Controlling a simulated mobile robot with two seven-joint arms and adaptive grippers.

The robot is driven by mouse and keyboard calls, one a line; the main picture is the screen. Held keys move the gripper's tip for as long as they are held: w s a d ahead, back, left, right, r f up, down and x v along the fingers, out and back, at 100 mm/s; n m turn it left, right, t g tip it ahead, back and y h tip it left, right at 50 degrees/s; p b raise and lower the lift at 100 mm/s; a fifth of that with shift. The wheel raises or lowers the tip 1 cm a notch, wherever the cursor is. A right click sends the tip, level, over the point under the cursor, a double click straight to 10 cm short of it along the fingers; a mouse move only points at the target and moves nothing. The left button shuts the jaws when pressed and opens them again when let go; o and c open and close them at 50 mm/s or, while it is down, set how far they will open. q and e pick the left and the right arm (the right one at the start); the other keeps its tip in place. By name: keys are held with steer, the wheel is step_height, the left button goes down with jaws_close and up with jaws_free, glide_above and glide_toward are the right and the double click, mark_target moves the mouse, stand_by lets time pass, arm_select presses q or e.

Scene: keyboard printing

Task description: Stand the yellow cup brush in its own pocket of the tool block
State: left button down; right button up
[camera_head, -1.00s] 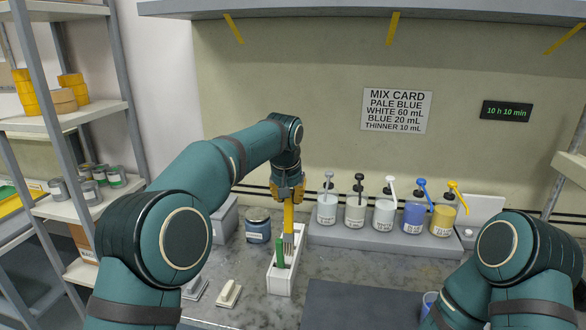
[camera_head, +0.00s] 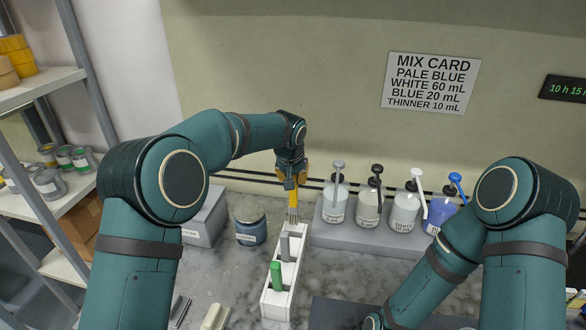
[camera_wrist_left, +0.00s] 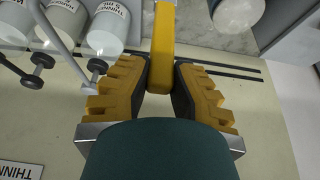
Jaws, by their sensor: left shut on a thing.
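My left gripper (camera_head: 291,178) is shut on the yellow cup brush (camera_head: 293,199), which hangs upright with its grey bristle end down. The white tool block (camera_head: 278,303) stands on the bench below it. The bristle end is at the block's far end; I cannot tell whether it is above or inside the far pocket. In the left wrist view, the brush's yellow handle (camera_wrist_left: 162,45) runs between the fingers (camera_wrist_left: 160,97). My right gripper is not visible.
A blue-grey jar (camera_head: 250,228) and a grey box (camera_head: 205,222) stand left of the block. Pump bottles (camera_head: 367,207) stand on a grey riser to the right. A dark mat (camera_head: 335,312) lies at front right. My right arm is over the right side of the bench.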

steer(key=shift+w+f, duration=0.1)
arm_select(q)
step_height(320, 180, down, 2)
steer(key=shift+w+f+b, duration=0.15)
steer(key=shift+f+b, duration=0.35)
steer(key=shift+f, duration=0.4)
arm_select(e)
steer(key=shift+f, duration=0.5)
arm_select(q)
steer(key=shift+r, duration=0.1)
steer(key=shift+f, duration=0.2)
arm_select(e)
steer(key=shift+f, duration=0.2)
